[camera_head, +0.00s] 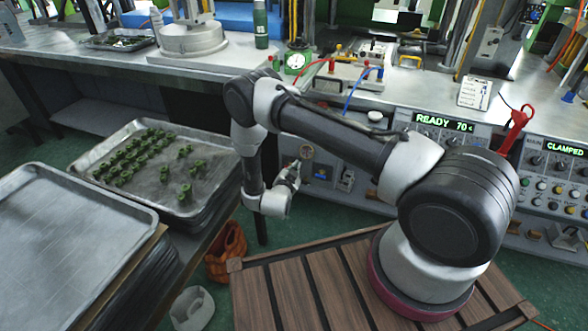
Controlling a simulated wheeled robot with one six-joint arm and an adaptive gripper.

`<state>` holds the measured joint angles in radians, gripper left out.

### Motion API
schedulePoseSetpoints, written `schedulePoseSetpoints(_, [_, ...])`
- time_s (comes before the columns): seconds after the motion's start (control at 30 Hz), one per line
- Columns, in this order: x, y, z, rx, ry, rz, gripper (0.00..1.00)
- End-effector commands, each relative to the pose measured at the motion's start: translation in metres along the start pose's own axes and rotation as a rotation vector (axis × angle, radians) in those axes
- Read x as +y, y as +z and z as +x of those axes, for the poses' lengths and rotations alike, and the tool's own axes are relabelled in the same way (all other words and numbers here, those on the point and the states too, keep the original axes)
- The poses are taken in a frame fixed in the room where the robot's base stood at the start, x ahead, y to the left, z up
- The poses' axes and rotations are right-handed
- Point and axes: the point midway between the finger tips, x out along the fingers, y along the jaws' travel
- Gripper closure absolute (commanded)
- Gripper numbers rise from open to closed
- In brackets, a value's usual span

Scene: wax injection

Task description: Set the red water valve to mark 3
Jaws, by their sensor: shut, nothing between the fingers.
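A small red valve (331,66) with a red hose stands on the bench top at the upper middle, beside a metal plate. Its marks and setting are too small to read. A blue fitting (380,73) with a blue hose is to its right. My gripper (295,168) is shut and empty, low in front of the machine's front panel. It is well below the red valve and apart from it.
A metal tray (110,200) with several green wax pieces is at the left, with an empty tray (70,235) nearer. A round gauge (296,61) and a green bottle (261,25) stand near the valve. A red-handled tool (519,117) is at the right, by the control panels.

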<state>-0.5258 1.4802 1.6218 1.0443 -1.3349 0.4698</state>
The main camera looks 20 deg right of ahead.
Motion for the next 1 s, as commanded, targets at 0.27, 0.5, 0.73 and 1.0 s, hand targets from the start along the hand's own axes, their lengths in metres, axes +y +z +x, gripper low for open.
schedulePoseSetpoints(0.27, [0.0013, 0.0007, 0.0003, -0.001, -0.009, 0.035, 1.00])
schedulePoseSetpoints(0.5, [0.0023, 0.0009, 0.0004, 0.000, -0.016, 0.062, 1.00])
schedulePoseSetpoints(0.73, [0.0028, 0.0011, 0.0005, 0.000, -0.020, 0.077, 1.00])
schedulePoseSetpoints(1.0, [0.0032, 0.0014, 0.0005, 0.000, -0.022, 0.087, 1.00])
